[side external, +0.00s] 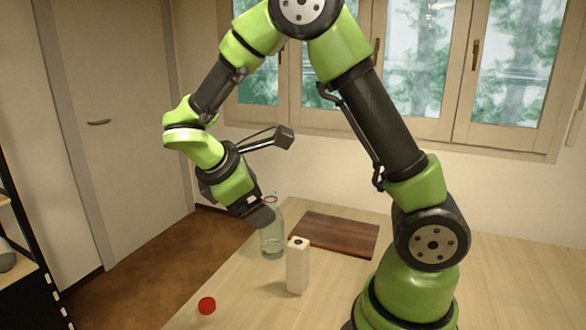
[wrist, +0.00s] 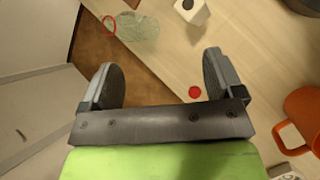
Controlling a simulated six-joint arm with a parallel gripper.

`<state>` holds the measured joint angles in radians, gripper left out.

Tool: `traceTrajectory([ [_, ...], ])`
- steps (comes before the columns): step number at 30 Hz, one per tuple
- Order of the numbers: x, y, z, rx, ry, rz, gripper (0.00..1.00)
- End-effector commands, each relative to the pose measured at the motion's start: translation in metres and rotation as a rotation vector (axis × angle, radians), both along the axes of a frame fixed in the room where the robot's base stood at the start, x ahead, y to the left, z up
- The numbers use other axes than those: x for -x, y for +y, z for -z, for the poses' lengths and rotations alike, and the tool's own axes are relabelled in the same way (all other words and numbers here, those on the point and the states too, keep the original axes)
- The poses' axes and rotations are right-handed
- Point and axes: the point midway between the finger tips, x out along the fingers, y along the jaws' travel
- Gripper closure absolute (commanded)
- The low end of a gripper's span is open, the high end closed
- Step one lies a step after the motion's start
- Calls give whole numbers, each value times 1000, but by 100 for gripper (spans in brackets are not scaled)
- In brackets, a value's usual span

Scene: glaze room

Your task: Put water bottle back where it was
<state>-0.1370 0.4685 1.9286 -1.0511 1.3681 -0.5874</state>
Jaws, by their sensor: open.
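The water bottle (side external: 272,240) is clear glass with a red ring at its neck. It stands upright on the wooden table, near its left edge in the side view. In the wrist view the bottle (wrist: 138,28) lies beyond my fingertips, near the top, not between the fingers. My gripper (side external: 262,217) tilts down beside the bottle's upper part and overlaps it in the side view. I cannot tell there whether they touch. In the wrist view my gripper (wrist: 160,72) has its two fingers wide apart with nothing held between them.
A white carton-like container (side external: 297,268) stands just right of the bottle. A dark brown board (side external: 335,234) lies behind. A small red round thing (side external: 207,306) is at the front left. An orange mug (wrist: 302,115) shows at right in the wrist view. The table's left edge is near.

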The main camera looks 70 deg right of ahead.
Motion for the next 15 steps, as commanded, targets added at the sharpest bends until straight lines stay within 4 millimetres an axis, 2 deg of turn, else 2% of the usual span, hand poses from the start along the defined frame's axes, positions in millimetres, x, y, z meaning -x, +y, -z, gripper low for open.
traceTrajectory([
  [1, 11, 5, -15, -65, -96, 75, 13],
  [6, 46, 28, -50, -300, -385, 334, 13],
  [15, 99, 70, -91, -741, -826, 759, 13],
])
